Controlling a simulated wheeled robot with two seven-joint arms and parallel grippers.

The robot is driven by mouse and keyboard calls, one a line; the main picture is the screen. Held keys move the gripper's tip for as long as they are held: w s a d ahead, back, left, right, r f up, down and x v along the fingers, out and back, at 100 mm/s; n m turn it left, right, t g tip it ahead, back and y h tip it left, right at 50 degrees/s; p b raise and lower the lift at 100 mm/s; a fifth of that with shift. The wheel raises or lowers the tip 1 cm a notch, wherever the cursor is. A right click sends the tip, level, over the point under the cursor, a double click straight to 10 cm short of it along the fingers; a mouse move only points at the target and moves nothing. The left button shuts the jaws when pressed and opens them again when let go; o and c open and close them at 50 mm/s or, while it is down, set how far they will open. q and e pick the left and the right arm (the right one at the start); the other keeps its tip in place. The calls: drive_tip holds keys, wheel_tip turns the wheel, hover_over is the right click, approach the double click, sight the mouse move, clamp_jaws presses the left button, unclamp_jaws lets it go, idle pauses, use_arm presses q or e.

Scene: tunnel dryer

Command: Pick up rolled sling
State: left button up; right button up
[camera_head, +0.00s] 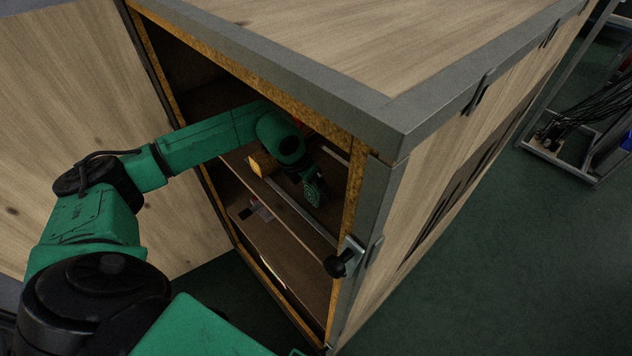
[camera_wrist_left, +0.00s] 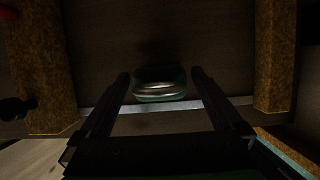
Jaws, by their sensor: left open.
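The rolled sling appears to be the small dark green roll with a pale, shiny band (camera_wrist_left: 160,90) in the middle of the left wrist view. It rests on a brown shelf surface, just behind a pale metal strip. My left gripper (camera_wrist_left: 160,74) is open, with one dark finger on each side of the roll. Small gaps show between the fingers and the roll, and nothing is gripped. In the head view my left arm reaches through the open front of a wooden case; the fingers and roll cannot be made out there. My right gripper is not in view.
The wooden case (camera_head: 455,190) has a grey metal-edged top and yellowish raw edges close around my arm. Its door (camera_head: 80,110) stands open at the left. A black knob latch (camera_head: 340,263) sticks out at the front right corner. A lower shelf holds a small item (camera_head: 261,210).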

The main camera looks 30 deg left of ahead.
use_arm(q)
drive_tip(key=shift+w+f, duration=0.15)
drive_tip(key=shift+f, duration=0.4)
drive_tip(key=c, duration=1.5)
drive_tip(key=shift+r, duration=0.15)
drive_tip(key=shift+c, duration=0.3)
